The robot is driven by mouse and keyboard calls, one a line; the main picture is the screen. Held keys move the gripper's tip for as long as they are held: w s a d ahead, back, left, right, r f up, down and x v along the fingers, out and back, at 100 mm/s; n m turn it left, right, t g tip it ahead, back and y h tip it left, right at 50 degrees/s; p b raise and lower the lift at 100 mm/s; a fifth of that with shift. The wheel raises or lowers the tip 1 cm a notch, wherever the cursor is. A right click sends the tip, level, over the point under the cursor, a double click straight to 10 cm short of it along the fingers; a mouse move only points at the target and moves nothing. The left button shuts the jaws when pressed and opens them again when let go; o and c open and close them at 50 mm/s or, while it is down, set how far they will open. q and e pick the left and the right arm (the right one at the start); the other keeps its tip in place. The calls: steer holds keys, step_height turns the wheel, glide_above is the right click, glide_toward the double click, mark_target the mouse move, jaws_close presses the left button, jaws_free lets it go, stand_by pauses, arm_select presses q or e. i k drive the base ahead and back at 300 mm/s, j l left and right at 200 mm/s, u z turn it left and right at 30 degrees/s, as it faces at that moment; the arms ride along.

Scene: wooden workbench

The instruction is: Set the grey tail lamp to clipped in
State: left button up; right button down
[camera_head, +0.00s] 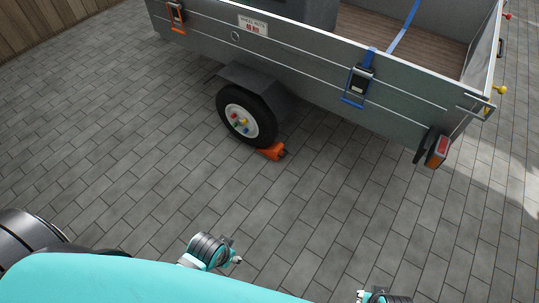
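A tail lamp (438,151) with a red and orange lens sits at the rear corner of the grey trailer (310,62), at the right of the head view. It looks tilted, next to a dark bracket-like part. I cannot tell whether it is clipped in or hanging loose. My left gripper (235,259) is low in the middle of the view, over the paving and far from the lamp. My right gripper (366,296) shows only partly at the bottom edge, also well short of the lamp. The fingers of both are too small or cut off to judge.
An orange wheel chock (271,151) lies against the trailer wheel (246,116). A blue strap buckle (358,84) and an orange one (176,15) hang on the side wall. The paving (330,215) between me and the trailer is clear.

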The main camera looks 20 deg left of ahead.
mark_target(438, 153)
steer(key=l, duration=1.8)
steer(key=k+z, duration=0.05)
